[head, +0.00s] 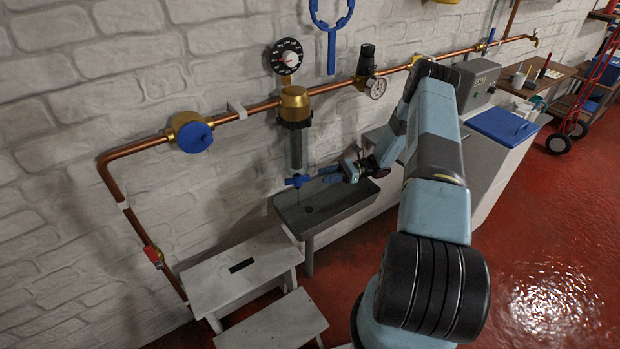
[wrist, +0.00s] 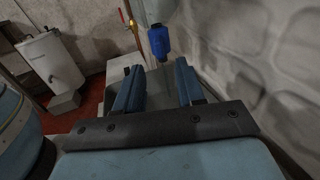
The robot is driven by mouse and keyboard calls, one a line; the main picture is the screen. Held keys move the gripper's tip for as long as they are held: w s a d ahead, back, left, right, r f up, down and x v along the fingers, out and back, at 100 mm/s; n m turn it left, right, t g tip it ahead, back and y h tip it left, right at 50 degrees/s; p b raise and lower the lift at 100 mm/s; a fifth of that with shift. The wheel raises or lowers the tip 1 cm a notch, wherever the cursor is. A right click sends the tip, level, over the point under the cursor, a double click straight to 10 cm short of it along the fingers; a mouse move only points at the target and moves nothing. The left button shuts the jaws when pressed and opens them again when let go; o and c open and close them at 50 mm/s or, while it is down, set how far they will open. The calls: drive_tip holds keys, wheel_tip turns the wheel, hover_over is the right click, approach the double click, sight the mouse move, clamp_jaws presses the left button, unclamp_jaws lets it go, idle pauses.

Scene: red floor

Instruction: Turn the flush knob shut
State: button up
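The flush knob (head: 297,181) is a small blue handle at the bottom of the filter's clear bowl (head: 296,148), under a brass head (head: 294,104) on the copper pipe. It hangs over a grey sink. My gripper (head: 328,175) is just right of the knob in the head view, apart from it as far as I can tell. In the wrist view a blue piece (wrist: 159,42), which looks like the knob, shows beyond the gap between the fingertips. My gripper (wrist: 157,80) is open there, with nothing between its fingers. How far the knob is turned cannot be told.
The grey sink (head: 330,208) lies under the knob, beside the brick wall. A white step stool (head: 240,272) stands to its left. A blue-capped brass valve (head: 193,135), a black dial (head: 287,56) and a pressure regulator (head: 367,68) are along the pipe. Red floor is open at right.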

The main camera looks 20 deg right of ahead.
sight(297, 180)
drive_tip(key=a, duration=0.6)
drive_tip(key=shift+a, duration=0.3)
clamp_jaws()
